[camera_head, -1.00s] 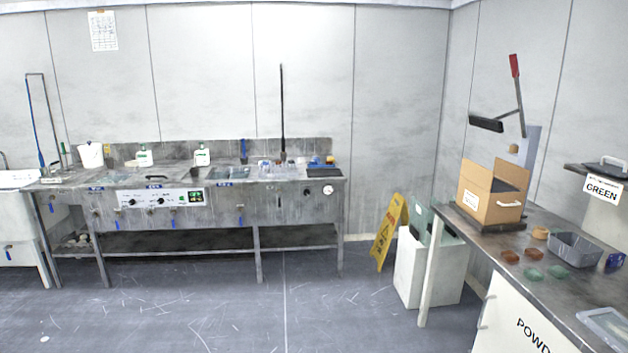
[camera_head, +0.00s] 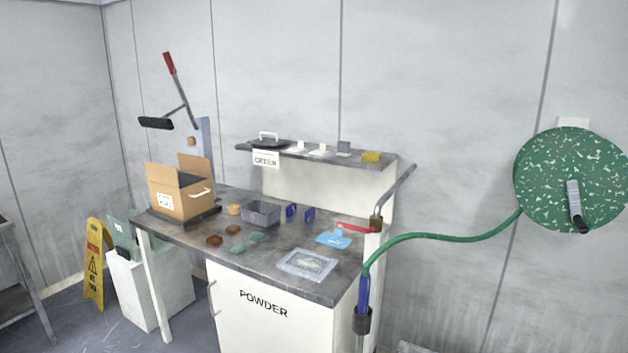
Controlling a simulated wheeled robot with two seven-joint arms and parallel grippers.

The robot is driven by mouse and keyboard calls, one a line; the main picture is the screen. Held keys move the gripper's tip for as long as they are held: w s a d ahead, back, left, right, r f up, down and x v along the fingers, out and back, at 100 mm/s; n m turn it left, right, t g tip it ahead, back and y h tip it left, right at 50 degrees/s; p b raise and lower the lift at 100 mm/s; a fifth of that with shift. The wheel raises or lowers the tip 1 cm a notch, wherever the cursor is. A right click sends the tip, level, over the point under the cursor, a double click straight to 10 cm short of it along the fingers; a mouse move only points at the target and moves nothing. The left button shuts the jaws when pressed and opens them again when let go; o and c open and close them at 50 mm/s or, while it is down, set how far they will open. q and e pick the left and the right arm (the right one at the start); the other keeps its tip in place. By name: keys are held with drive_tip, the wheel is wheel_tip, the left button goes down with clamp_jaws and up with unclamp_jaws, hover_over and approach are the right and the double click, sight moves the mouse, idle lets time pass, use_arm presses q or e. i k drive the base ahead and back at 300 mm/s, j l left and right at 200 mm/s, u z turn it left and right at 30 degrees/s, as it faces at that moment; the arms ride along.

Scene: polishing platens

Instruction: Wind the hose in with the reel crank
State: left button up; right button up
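A round green speckled hose reel (camera_head: 545,180) is mounted on the wall at the right. Its crank handle (camera_head: 573,195), grey with a black end, sticks out near the middle of the disc. A green hose (camera_head: 440,236) runs from the reel's lower left, sags to the left and bends down at the bench's right end. There it meets a blue nozzle piece (camera_head: 363,292) with a black collar (camera_head: 362,321), upright beside the bench. Neither of my grippers is in view.
A bench (camera_head: 335,289) with a POWDER cabinet holds a cardboard box (camera_head: 171,201), a grey bin (camera_head: 261,221), a clear-lidded tray (camera_head: 307,264) and small pieces. A grey bar (camera_head: 398,188) rises at its right end. A yellow floor sign (camera_head: 94,265) stands at left. The wall below the reel looks clear.

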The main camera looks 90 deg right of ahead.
sight(572, 187)
drive_tip(key=z, duration=4.2)
